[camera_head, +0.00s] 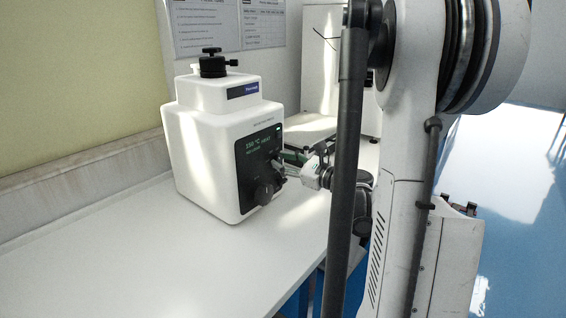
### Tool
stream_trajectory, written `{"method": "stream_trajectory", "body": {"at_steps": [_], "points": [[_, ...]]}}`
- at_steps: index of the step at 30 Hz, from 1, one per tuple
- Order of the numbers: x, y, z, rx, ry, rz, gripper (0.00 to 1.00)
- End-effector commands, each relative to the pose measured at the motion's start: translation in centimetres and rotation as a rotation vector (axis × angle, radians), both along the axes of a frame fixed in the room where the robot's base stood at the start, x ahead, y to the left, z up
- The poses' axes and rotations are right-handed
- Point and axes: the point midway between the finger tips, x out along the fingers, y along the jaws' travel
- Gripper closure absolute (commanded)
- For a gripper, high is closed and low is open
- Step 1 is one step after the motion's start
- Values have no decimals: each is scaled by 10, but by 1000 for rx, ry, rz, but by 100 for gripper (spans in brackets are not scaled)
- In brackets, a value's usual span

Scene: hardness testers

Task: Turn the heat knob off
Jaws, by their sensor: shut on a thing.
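A white hotplate-like device (215,150) stands on the bench, with a dark front panel (249,165) and a green display reading about 150 °C. A large black knob (265,193) sits low on the panel. My gripper (281,168) is at the panel's right side, above and right of the large knob. Its fingers are shut on a small knob there, which they mostly hide. The labels by the knobs are too small to read, and the small knob's pointer direction is hidden.
A black clamp fitting (212,65) tops the device. The white bench (130,245) is clear in front and to the left. Another white machine (325,70) stands behind. A printed notice (228,25) hangs on the wall. My arm hides much of the right side.

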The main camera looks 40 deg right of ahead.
Motion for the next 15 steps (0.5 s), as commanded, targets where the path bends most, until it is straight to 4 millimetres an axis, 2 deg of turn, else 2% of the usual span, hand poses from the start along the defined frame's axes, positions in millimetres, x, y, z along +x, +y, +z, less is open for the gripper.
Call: {"method": "stream_trajectory", "body": {"at_steps": [15], "points": [[0, -1, 0, -445, -64, 0, 100]]}}
